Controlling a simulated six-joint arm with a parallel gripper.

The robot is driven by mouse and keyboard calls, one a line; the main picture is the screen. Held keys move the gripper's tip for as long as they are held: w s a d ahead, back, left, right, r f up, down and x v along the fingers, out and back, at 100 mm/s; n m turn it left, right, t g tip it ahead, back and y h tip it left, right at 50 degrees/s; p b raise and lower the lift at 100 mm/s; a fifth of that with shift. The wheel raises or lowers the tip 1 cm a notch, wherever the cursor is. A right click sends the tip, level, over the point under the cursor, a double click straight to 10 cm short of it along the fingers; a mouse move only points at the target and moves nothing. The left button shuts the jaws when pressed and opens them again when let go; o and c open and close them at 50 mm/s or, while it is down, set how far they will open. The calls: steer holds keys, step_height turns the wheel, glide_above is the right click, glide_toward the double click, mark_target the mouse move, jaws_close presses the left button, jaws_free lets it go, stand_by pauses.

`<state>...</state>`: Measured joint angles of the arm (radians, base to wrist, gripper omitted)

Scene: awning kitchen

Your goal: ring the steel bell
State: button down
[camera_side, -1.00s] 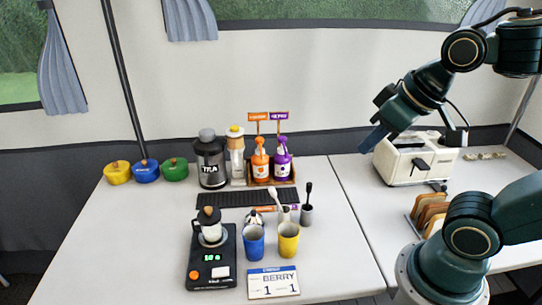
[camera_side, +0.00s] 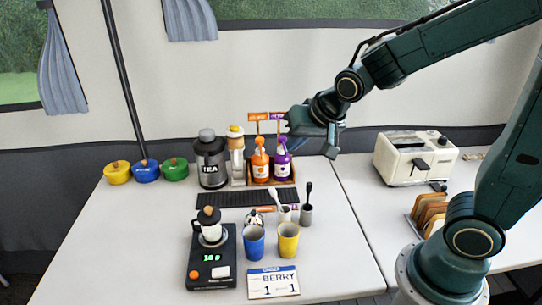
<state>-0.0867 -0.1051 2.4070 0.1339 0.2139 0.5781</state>
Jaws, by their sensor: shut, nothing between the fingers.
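A small silvery, rounded thing with a dark top (camera_side: 254,217), which looks like the steel bell, stands on the left table just behind the blue cup (camera_side: 254,243). The cup hides its lower part. My gripper (camera_side: 294,122) is shut and empty. In the picture it is beside the purple pump bottle (camera_side: 282,162) and its sign, above and to the right of the bell. It is well apart from the bell; its exact depth over the table is hard to tell.
A yellow cup (camera_side: 288,240), a scale with a jar (camera_side: 211,258), a price card (camera_side: 273,283) and upright brushes (camera_side: 306,205) surround the bell. An orange bottle (camera_side: 260,163) and a TEA canister (camera_side: 210,160) stand behind. A toaster (camera_side: 414,158) is at right.

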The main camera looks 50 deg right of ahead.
steer(key=w+f+m, duration=0.2)
steer(key=w+f, duration=0.5)
steer(key=m+t, duration=0.2)
glide_above(256, 218)
step_height(256, 218, down, 8)
steer(key=shift+r, duration=0.25)
steer(key=shift+d, duration=0.1)
steer(key=shift+f, duration=4.35)
steer(key=shift+f, duration=0.3)
steer(key=shift+f, duration=0.2)
